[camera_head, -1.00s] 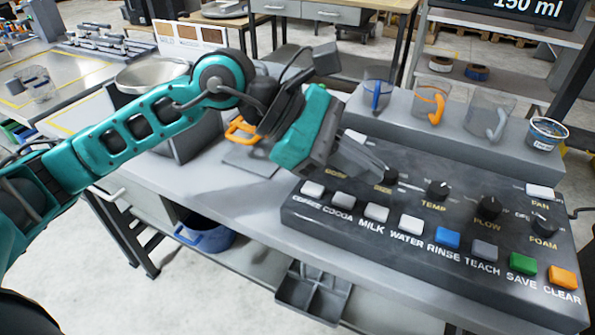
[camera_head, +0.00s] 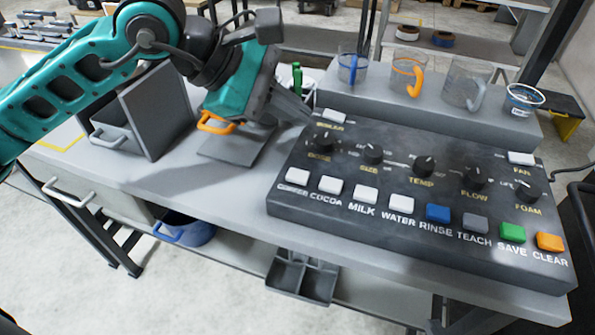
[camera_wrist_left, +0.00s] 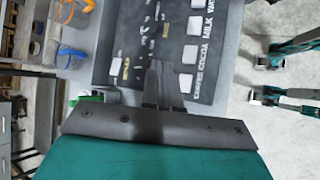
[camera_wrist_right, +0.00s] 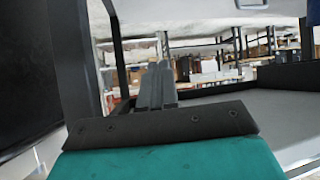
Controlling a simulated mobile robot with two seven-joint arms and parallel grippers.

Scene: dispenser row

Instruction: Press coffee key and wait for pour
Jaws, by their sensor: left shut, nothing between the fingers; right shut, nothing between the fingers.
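The coffee key (camera_head: 297,176) is a white button at the front left end of the dark key panel (camera_head: 400,240), labelled COFFEE. It also shows in the left wrist view (camera_wrist_left: 186,83), just right of the fingers. My left gripper (camera_head: 306,117) is shut and empty. It is near the panel's back left corner, by the boiler key and dose knob, behind the coffee key and apart from it. My right gripper (camera_wrist_right: 157,72) shows only in the right wrist view, shut and empty. No pouring liquid shows.
Cups with blue (camera_head: 353,64), orange (camera_head: 407,70) and grey (camera_head: 465,82) handles stand on the raised ledge behind the panel. An orange handle (camera_head: 217,125) shows under my left gripper, above a grey plate (camera_head: 235,146). The cocoa key (camera_head: 330,184) adjoins the coffee key.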

